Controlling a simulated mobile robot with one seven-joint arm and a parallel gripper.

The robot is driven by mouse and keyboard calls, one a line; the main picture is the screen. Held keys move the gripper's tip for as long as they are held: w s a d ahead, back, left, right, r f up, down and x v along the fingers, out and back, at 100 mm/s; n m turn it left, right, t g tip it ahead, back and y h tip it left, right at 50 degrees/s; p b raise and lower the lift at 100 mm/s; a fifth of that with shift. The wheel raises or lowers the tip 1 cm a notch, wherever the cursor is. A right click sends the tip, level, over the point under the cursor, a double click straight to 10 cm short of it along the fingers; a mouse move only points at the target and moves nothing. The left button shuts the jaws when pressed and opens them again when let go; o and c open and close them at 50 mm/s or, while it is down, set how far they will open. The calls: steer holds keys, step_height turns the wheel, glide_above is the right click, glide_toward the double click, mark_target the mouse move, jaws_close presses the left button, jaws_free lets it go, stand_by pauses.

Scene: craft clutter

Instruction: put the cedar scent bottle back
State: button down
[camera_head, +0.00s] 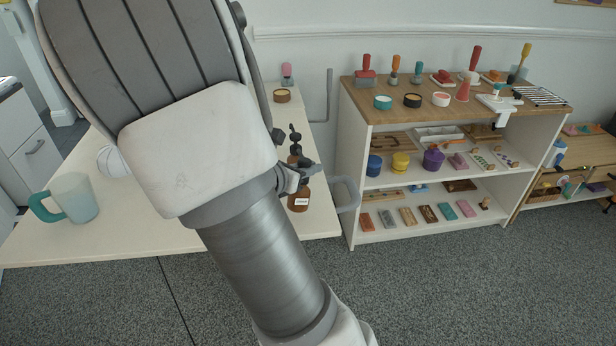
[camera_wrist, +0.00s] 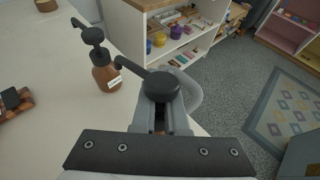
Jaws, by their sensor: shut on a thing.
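My gripper (camera_wrist: 160,118) is shut on a brown bottle with a black pump head (camera_wrist: 160,86), whose nozzle points left in the wrist view. I take this to be the cedar scent bottle; its label cannot be read. In the head view a labelled brown bottle (camera_head: 298,203) shows just under my gripper (camera_head: 304,172), near the table's right edge. Whether its base touches the table, I cannot tell. A second brown pump bottle (camera_wrist: 106,76) stands upright on the table, left of the held one and apart from it in the wrist view.
The cream table (camera_head: 130,240) holds a teal-handled mug (camera_head: 76,198) and a small round tin (camera_head: 282,95). A dark item with brown round pieces (camera_wrist: 14,106) lies at the wrist view's left. A full craft shelf (camera_head: 349,125) stands beyond.

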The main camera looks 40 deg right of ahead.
steer(key=shift+f, duration=0.95)
steer(key=shift+r, duration=0.1)
steer(key=c, duration=0.6)
jaws_free()
steer(key=shift+o, duration=0.2)
steer(key=p+v, duration=0.4)
steer(key=v, duration=0.8)
steer(key=shift+a, duration=0.15)
